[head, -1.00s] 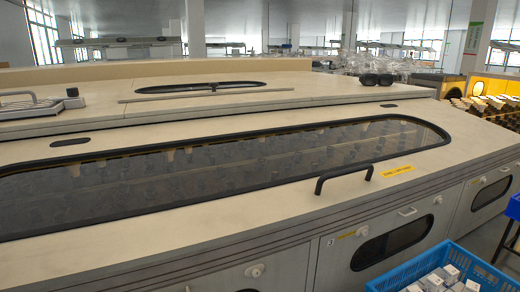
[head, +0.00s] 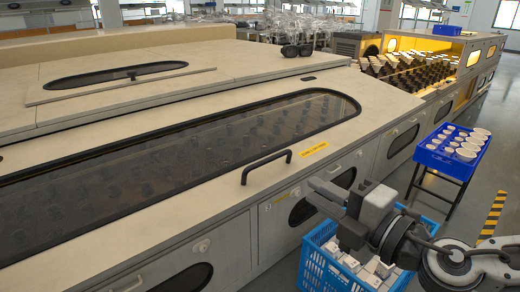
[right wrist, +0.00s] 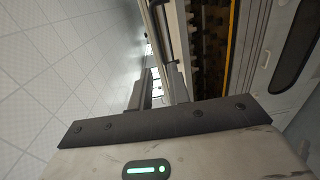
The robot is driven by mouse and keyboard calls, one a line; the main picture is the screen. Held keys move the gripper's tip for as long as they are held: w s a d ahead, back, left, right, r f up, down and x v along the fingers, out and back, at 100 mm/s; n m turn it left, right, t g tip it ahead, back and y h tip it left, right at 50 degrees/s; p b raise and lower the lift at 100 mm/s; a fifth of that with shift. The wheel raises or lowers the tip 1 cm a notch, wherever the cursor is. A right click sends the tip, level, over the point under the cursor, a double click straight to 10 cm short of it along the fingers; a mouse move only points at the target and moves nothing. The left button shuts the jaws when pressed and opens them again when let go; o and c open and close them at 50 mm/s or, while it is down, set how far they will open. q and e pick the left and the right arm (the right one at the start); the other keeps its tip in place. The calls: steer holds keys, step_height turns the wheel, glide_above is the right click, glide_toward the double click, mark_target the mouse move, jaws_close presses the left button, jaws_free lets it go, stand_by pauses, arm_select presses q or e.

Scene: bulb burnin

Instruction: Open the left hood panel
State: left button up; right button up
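The near hood panel (head: 345,134) is a long cream cover with a dark rounded window (head: 230,135) in the head view. It lies closed, with a black bar handle (head: 266,166) along its front edge beside a yellow label. My right gripper (head: 312,190) is in front of the machine, right of the handle and apart from it. In the right wrist view its two dark fingers (right wrist: 157,90) stand apart with nothing seen between them. The handle is not clearly seen in that view. My left gripper is not in view.
A blue crate of white boxes (head: 316,262) stands on the floor below my right arm. A blue tray of round white items (head: 425,158) sits on a stand at the right. Dark lamp racks (head: 410,68) lie beyond. Floor at the right is partly free.

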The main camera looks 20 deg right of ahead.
mark_target(268, 162)
steer(key=p+x, duration=0.2)
steer(key=x, duration=1.2)
steer(key=shift+w+a+r, duration=0.1)
steer(key=shift+w, duration=0.2)
steer(key=shift+w+a, duration=0.2)
steer(key=shift+w, duration=0.4)
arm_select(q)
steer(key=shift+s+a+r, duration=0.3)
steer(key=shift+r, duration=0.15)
